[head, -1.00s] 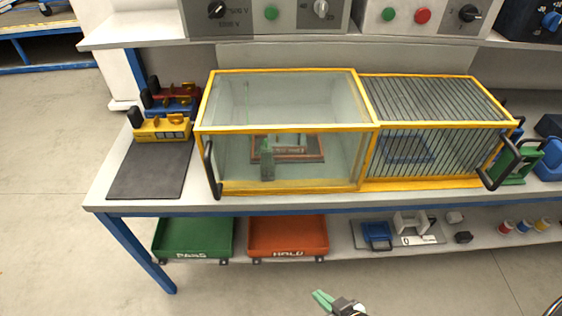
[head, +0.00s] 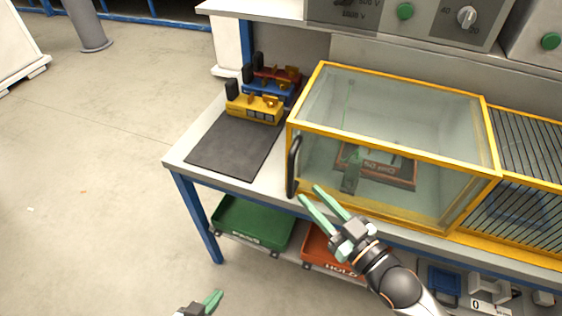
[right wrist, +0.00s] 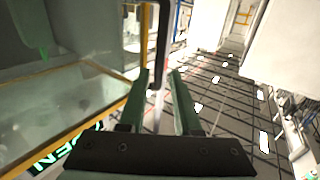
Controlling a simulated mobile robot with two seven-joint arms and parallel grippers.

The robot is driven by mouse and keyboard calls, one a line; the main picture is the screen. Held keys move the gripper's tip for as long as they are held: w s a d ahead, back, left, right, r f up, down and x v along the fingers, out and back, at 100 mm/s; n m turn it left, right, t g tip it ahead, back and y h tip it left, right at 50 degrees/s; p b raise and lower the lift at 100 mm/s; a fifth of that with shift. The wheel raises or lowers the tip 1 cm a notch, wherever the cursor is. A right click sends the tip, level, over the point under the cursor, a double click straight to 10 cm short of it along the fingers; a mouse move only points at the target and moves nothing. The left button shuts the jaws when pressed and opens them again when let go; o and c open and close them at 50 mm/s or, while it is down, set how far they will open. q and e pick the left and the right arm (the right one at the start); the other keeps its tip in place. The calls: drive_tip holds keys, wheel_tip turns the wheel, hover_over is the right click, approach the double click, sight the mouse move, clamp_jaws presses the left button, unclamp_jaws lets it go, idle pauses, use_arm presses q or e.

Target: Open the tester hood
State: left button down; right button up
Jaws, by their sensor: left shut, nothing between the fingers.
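The tester hood (head: 400,142) is a clear box with a yellow frame on the bench, and it looks closed. Its black bar handle (head: 293,168) stands upright at the left front corner. My right gripper (head: 310,193) is open, with two green fingers pointing at the lower part of the handle. In the right wrist view the handle (right wrist: 163,45) shows in line with the gap between the fingers (right wrist: 158,75). I cannot tell whether the bar is between them or just beyond. My left gripper (head: 217,298) is shut and empty at the bottom edge, mostly cut off.
A dark mat (head: 235,145) and several coloured fixtures (head: 255,105) lie left of the hood. A barred yellow cage (head: 515,200) adjoins it on the right. Green (head: 252,222) and orange (head: 320,250) trays sit on the lower shelf. The floor at left is clear.

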drive_tip(key=x, duration=1.1)
drive_tip(key=shift+a, duration=0.2)
drive_tip(key=shift+w, duration=0.1)
clamp_jaws()
idle(0.9)
